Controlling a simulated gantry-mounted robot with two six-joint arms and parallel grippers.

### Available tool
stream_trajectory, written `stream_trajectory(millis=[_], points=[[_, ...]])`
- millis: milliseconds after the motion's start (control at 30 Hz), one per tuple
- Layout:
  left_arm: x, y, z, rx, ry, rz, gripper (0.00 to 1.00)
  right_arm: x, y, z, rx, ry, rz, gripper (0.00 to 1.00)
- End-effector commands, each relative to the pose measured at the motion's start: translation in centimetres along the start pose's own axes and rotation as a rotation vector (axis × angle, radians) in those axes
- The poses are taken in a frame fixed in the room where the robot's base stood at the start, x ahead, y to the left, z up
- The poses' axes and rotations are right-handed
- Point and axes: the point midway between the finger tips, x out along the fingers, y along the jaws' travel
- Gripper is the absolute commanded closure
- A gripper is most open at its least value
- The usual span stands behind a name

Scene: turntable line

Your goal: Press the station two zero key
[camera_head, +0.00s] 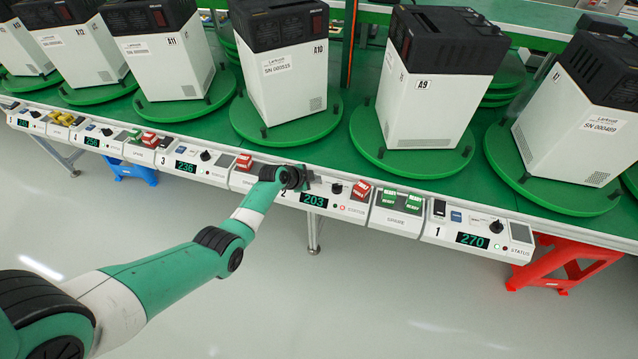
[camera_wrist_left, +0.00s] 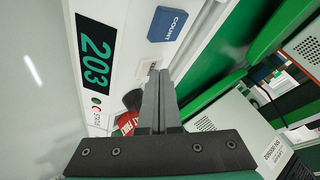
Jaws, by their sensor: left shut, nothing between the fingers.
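The station two panel shows a green 203 display (camera_head: 314,200) in the head view; it also shows in the wrist view (camera_wrist_left: 95,62). My left gripper (camera_head: 309,181) is at this panel, just above the display. In the wrist view its dark fingers (camera_wrist_left: 157,74) are shut together and empty. Their tips are over or against a small pale part (camera_wrist_left: 149,68) of the panel, mostly covered by them. A blue key (camera_wrist_left: 167,24) that seems to read COUNT lies beyond the tips, apart from them. No key marked zero can be read. My right gripper is out of view.
Station one's panel, with a 270 display (camera_head: 472,240), is further right. White and black units stand on green turntables (camera_head: 285,132) behind the strip.

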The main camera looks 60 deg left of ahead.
Motion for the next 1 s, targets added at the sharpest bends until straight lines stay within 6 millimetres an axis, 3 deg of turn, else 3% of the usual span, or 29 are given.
stream_trajectory(millis=[1000], points=[[-1.0, -0.7, -0.7, 0.0, -0.001, 0.001, 1.0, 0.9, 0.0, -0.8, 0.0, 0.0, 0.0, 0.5]])
